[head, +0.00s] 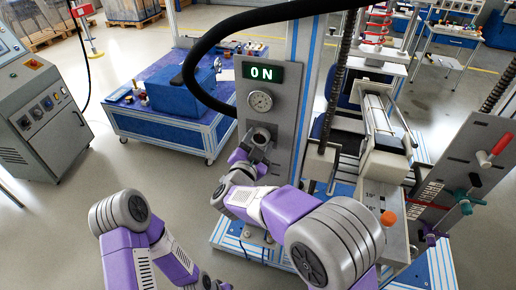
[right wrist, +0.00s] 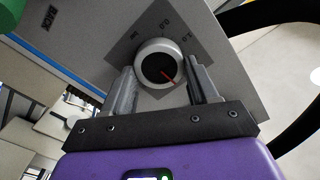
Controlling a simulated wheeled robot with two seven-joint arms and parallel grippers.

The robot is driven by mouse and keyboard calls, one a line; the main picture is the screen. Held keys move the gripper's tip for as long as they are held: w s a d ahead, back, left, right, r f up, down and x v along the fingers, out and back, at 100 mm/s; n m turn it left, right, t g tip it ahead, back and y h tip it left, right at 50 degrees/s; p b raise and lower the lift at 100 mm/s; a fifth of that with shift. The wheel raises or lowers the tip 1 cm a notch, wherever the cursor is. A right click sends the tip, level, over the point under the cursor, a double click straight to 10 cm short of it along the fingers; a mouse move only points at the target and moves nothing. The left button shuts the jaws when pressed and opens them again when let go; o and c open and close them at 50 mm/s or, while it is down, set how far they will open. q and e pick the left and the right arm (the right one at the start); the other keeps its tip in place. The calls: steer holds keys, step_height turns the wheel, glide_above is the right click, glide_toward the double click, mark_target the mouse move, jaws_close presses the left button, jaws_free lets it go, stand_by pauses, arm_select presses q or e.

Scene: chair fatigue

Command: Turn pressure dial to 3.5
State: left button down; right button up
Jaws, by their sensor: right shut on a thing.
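The pressure dial (right wrist: 160,52) is a round knob with a pale grey rim, a dark face and a red pointer. In the right wrist view the pointer slants to the lower right. The printed marks around it are small and tilted, so I cannot read its setting surely. My right gripper (right wrist: 162,84) has one finger on each side of the knob and is shut on it. In the head view the dial (head: 262,134) is partly hidden by my right gripper (head: 254,150).
A black hose (head: 190,75) arches past the panel's left side. A chair test rig (head: 375,130) stands to the right. A blue workbench (head: 165,125) stands behind, left.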

steer(key=shift+f+m+b, duration=0.1)
steer(key=shift+m+b, duration=0.75)
steer(key=shift+m, duration=0.25)
steer(key=o, duration=1.1)
steer(key=shift+c, duration=0.2)
steer(key=shift+s, duration=0.1)
steer(key=p+v, duration=0.1)
steer(key=v, duration=0.6)
steer(key=shift+s, duration=0.2)
